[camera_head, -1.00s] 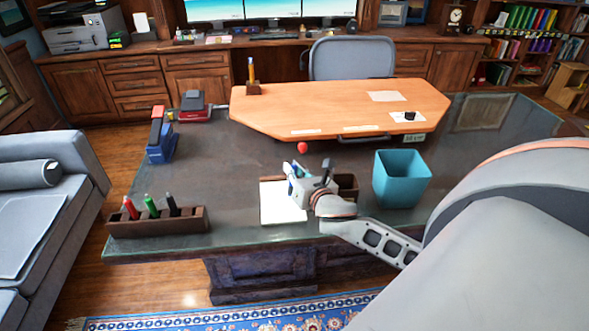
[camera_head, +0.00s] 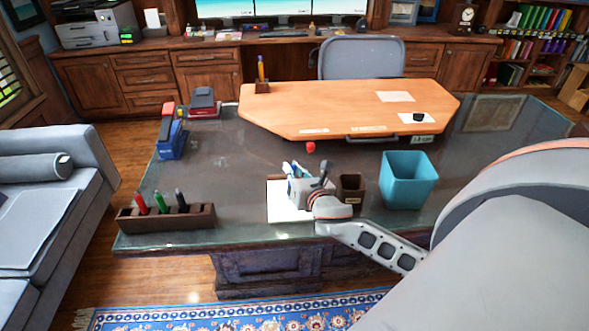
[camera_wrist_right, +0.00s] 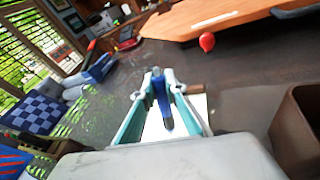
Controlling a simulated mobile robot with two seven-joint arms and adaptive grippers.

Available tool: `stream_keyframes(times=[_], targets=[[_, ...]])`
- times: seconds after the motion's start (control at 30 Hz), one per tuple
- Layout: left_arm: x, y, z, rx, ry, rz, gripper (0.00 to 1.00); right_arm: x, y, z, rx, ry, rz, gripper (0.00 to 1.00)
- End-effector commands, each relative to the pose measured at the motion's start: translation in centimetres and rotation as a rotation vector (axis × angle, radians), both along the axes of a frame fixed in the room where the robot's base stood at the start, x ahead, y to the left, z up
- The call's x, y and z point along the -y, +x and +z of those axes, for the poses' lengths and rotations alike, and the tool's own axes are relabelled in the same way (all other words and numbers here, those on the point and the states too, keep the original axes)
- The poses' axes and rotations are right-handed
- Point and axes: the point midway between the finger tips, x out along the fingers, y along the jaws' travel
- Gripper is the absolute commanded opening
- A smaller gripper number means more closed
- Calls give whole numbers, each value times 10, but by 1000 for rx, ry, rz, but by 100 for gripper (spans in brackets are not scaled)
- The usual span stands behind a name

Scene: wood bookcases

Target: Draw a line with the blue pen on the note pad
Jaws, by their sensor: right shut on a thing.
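The white note pad (camera_head: 280,210) lies on the dark glass-topped desk near its front edge. My right gripper (camera_head: 292,170) is over the pad and hides part of it. In the right wrist view, the gripper (camera_wrist_right: 160,85) is shut on the blue pen (camera_wrist_right: 162,100), which stands between its two teal-lined fingers. The note pad (camera_wrist_right: 200,104) shows behind the fingers. I cannot tell whether the pen's tip touches the paper. My left gripper is in neither view.
A small brown box (camera_head: 351,190) and a teal bin (camera_head: 407,182) stand right of the pad. A wooden holder (camera_head: 165,220) with red, green and black pens is at the left. A blue stapler (camera_head: 171,144) and a red ball (camera_head: 310,147) are farther back.

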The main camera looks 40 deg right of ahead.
Motion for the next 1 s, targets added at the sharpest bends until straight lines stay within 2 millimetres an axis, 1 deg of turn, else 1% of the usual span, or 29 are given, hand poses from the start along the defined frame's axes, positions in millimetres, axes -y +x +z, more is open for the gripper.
stream_keyframes(times=[0.17, 0.3, 0.6, 1.0], targets=[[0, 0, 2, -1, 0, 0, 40, 0, 0, 2, -1, 0, 0, 0], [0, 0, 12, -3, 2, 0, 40, 0, 0, 13, 1, 0, 0, 0], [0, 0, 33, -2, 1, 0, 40, 1, 0, 30, -2, 0, 0, 0], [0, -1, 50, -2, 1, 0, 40, 0, 0, 58, 1, 0, 0, 0]])
